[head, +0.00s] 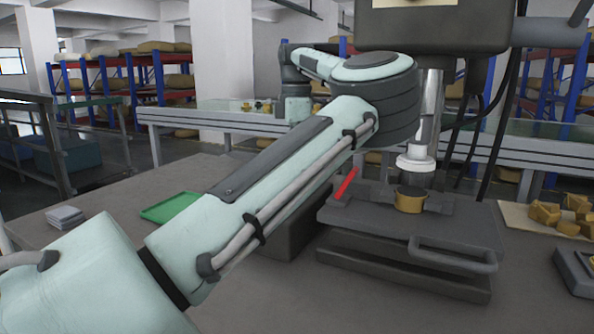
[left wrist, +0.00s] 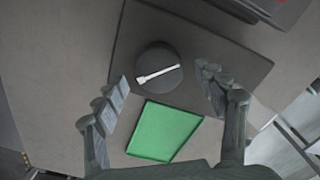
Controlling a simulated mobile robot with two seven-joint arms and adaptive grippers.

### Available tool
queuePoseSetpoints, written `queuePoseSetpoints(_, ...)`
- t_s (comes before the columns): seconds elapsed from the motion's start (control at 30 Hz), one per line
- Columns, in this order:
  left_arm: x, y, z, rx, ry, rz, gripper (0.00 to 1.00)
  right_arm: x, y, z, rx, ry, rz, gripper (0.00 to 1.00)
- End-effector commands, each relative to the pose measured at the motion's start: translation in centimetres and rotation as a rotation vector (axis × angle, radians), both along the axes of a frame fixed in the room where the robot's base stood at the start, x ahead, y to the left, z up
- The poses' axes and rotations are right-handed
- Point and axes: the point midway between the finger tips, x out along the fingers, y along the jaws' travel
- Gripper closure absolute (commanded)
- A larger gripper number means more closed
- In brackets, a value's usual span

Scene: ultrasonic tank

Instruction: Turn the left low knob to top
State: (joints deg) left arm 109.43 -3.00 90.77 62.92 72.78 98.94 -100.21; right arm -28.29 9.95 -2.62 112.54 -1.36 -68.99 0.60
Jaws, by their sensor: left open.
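In the left wrist view a round dark knob (left wrist: 160,90) sits on a flat dark panel (left wrist: 235,65). A white pointer (left wrist: 158,73) crosses the knob's face, nearly level in that picture, its right end slightly higher. My left gripper (left wrist: 162,76) is open. Its two fingers show on either side of the knob, with visible gaps; I cannot tell how high above it they are. In the head view my left arm crosses the middle and hides the knob and my left gripper. Part of a dark box (head: 290,238) shows below the arm. My right gripper is not in view.
A green tray (head: 172,207) lies left of the arm; it also shows in the left wrist view (left wrist: 163,131). A dark press (head: 440,222) with a front handle holds a brass-coloured cup (head: 410,200). Yellow pieces (head: 555,214) lie at the right. The table's front left is mostly clear.

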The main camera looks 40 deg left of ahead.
Motion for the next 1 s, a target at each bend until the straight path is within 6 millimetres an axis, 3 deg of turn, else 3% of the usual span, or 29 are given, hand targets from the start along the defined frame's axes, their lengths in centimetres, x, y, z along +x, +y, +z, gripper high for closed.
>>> queuePoseSetpoints(0.13, -0.03, 0.0, -1.07, 0.0, 0.0, 0.001, 0.29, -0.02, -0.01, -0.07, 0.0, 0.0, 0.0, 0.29)
queuePoseSetpoints(0.4, -0.05, 0.04, -1.27, 0.001, 0.0, 0.001, 0.29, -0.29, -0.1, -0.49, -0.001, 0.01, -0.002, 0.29)
queuePoseSetpoints(0.8, -0.05, 0.05, -1.24, 0.001, 0.0, 0.001, 0.77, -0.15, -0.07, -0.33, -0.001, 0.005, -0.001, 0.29)
queuePoseSetpoints(1.0, -0.05, 0.05, -1.28, 0.001, 0.0, -0.009, 0.78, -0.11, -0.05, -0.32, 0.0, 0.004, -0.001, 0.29)
